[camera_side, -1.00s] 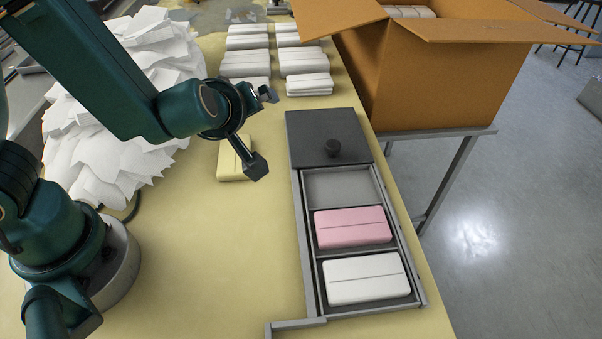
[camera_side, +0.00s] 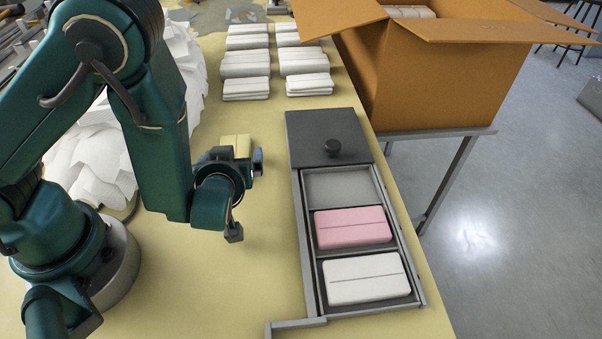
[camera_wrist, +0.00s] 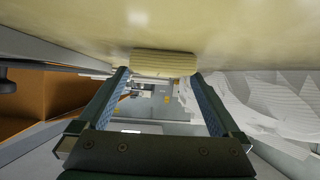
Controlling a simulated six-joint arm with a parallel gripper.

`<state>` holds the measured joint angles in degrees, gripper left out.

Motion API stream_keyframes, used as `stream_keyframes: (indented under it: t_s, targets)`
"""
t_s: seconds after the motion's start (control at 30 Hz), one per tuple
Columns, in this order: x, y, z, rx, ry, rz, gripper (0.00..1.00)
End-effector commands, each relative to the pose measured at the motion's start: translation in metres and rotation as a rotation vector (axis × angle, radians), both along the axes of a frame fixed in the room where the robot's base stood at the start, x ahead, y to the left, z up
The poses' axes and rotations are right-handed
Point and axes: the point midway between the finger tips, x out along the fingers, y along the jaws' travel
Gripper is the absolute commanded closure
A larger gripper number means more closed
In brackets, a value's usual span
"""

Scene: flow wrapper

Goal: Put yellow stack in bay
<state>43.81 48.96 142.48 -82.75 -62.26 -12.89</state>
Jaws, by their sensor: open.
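The pale yellow stack (camera_side: 236,146) lies on the table left of the tray, partly hidden behind my wrist. In the wrist view, the yellow stack (camera_wrist: 165,63) shows just beyond the fingertips. My gripper (camera_side: 246,198) is open and empty, on the near side of the stack; the wrist view shows its two spread fingers (camera_wrist: 160,78). The grey tray (camera_side: 301,245) has an empty bay (camera_side: 340,187) at the far end of its open part, a pink stack (camera_side: 352,228) in the middle bay and a white stack (camera_side: 366,278) in the near bay.
White stacks (camera_side: 246,64) stand in rows behind. A loose white paper pile (camera_side: 100,150) is left, an open cardboard box (camera_side: 440,80) back right. Table between gripper and tray is clear.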

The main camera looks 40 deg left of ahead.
Motion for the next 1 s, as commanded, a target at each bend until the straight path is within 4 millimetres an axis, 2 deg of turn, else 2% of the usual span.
stream_keyframes:
  t_s: [0.47,0.6,0.7,1.0]
  targets:
    - [0.0062,0.0066,-0.0051,-0.002,0.0,0.0,0.0]
    - [0.0061,0.0066,-0.005,-0.002,0.0,0.0,0.54]
    - [0.0061,0.0066,-0.005,-0.002,0.0,0.0,0.86]
    - [0.0063,0.0063,-0.0033,-0.002,-0.001,0.0,0.86]
